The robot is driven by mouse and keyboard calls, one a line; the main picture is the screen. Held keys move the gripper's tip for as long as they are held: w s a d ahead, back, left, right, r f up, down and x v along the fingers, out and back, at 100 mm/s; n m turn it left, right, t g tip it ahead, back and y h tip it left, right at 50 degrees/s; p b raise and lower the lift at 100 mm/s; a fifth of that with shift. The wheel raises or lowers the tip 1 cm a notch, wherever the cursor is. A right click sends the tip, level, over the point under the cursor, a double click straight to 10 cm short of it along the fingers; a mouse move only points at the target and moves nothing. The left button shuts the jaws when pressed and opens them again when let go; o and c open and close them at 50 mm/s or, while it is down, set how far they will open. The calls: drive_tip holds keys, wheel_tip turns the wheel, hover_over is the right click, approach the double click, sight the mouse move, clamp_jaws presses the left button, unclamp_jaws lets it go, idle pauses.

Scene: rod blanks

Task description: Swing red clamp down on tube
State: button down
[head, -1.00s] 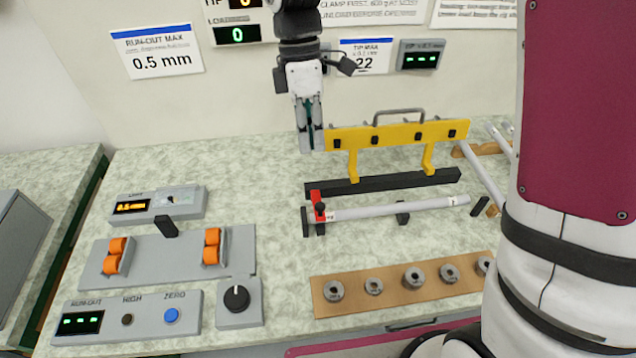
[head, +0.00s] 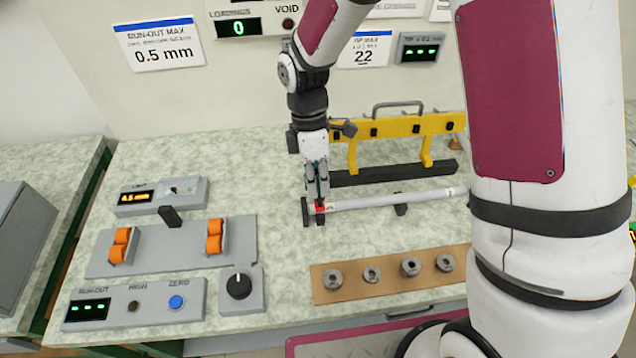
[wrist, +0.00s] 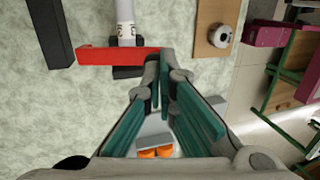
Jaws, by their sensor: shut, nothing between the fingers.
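The red clamp (head: 320,208) is at the left end of the pale grey tube (head: 385,201). In the wrist view the red clamp (wrist: 115,56) is a bar lying across the picture at the end of the tube (wrist: 125,14). I cannot tell whether it is raised or rests on the tube. My gripper (head: 319,196) points down at the clamp and hides its upper part. In the wrist view my gripper (wrist: 164,72) is shut and empty, its fingertips close beside the bar's right end. Whether they touch it is unclear.
A yellow rack (head: 385,131) on a black base (head: 395,174) stands behind the tube. A tan board (head: 347,293) with several metal collars lies in front. A grey fixture with orange rollers (head: 214,237) and control boxes (head: 135,304) stand to the left.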

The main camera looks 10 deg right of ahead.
drive_tip(key=s+f, duration=0.3)
idle(0.4)
drive_tip(key=shift+r+p, duration=0.2)
drive_tip(key=shift+p, duration=0.1)
wheel_tip(320, 180, up, 15)
drive_tip(key=a+p, duration=0.1)
drive_tip(key=p, duration=0.1)
drive_tip(key=s+d+r+m+t, duration=0.8)
drive_tip(key=s+d+r+m, duration=0.5)
drive_tip(key=m, duration=0.5)
wheel_tip(320, 180, up, 4)
drive_tip(key=shift+s+d+f+t+y, duration=0.2)
drive_tip(key=shift+s+d+t+y, duration=0.15)
drive_tip(key=shift+d, duration=0.8)
